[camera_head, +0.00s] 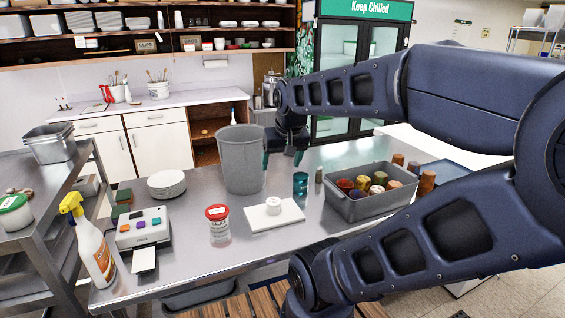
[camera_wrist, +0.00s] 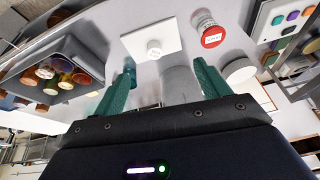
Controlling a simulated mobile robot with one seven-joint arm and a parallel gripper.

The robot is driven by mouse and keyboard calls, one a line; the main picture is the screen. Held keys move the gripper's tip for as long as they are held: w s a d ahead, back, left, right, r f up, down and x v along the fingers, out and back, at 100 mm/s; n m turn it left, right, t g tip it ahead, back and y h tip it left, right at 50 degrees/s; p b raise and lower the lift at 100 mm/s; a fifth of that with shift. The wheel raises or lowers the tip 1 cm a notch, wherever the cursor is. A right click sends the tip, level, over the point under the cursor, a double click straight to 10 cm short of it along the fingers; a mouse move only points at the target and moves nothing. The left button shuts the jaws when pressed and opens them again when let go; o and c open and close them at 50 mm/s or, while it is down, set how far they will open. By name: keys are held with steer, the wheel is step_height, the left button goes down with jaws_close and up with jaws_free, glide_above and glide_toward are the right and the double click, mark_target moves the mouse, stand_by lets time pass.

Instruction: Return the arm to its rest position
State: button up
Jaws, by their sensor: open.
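My gripper (camera_head: 282,160) hangs above the far side of the steel table (camera_head: 190,258), just right of a tall grey bin (camera_head: 241,165) in the head view. Its two green fingers are apart and hold nothing. In the wrist view my gripper (camera_wrist: 160,76) shows both fingers spread, with the grey bin (camera_wrist: 180,84) seen between them, beyond the tips. My arm reaches in from the right and is bent, with one link crossing the front right of the table.
A grey crate of coloured jars (camera_head: 372,207), a teal cup (camera_head: 300,183), a white board (camera_head: 271,216) and a red-lidded tub (camera_head: 218,222) stand on the table. The air above the table's left half looks clear.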

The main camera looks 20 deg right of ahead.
steer(key=shift+s+a+r+n, duration=0.1)
steer(key=shift+s+a+n, duration=0.05)
steer(key=shift+s+n, duration=0.55)
